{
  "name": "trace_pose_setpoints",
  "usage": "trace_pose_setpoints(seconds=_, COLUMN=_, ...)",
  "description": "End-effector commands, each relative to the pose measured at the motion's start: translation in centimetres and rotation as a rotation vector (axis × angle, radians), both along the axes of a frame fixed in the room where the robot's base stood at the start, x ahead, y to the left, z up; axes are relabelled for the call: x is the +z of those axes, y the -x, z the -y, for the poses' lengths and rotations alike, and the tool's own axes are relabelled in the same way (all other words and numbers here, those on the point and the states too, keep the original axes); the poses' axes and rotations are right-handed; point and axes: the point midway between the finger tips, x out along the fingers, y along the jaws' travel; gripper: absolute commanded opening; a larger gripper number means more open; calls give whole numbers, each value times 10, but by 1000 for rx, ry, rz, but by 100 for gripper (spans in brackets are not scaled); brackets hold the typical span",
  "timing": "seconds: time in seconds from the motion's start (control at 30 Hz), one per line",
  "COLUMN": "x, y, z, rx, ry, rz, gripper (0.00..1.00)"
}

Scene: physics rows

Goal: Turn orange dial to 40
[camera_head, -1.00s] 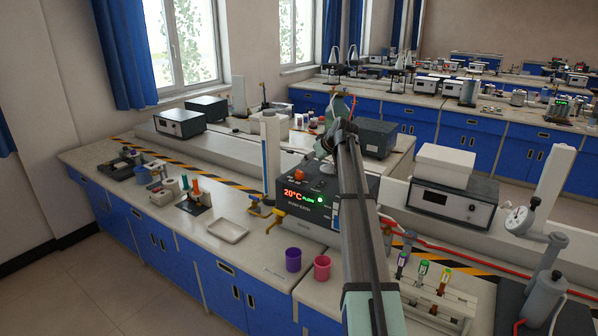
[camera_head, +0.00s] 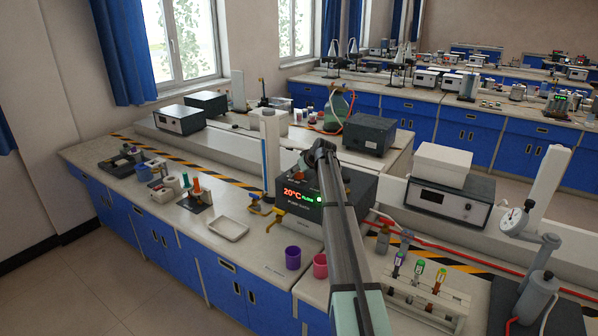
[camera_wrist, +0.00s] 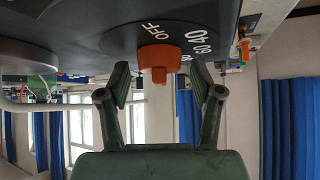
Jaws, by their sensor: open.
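The orange dial (camera_wrist: 158,58) shows in the wrist view, in front of a dark round plate (camera_wrist: 185,35) printed with OFF, 60 and 40. My gripper (camera_wrist: 161,84) is open, one finger on each side of the dial. The fingertips seem apart from it, though contact is hard to judge.
A purple cup (camera_head: 292,258) and a pink cup (camera_head: 320,266) stand in front of the box. A white tray (camera_head: 229,229) lies to the left. A rack of coloured tubes (camera_head: 420,290) and a red hose (camera_head: 440,249) are at the right.

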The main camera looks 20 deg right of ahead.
Motion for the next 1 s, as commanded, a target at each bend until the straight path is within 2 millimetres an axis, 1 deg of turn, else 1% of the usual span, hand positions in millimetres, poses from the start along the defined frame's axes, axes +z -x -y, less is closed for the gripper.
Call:
trace_pose_setpoints(seconds=0.1, x=0, y=0, z=0, rx=0, ry=0, rz=0, gripper=65)
trace_pose_setpoints(seconds=0.13, x=0, y=0, z=0, rx=0, ry=0, rz=0, gripper=62)
trace_pose_setpoints(seconds=0.17, x=0, y=0, z=0, rx=0, ry=0, rz=0, gripper=51)
trace_pose_setpoints(seconds=0.2, x=0, y=0, z=0, rx=0, ry=0, rz=0, gripper=37)
trace_pose_setpoints(seconds=0.3, x=0, y=0, z=0, rx=0, ry=0, rz=0, gripper=5)
trace_pose_setpoints(seconds=0.67, x=-1, y=0, z=-1, rx=-30, ry=1, rz=0, gripper=5)
trace_pose_setpoints(seconds=0.87, x=-1, y=1, z=-2, rx=-121, ry=0, rz=1, gripper=5)
trace_pose_setpoints(seconds=1.0, x=-2, y=1, z=-2, rx=-223, ry=2, rz=1, gripper=5)
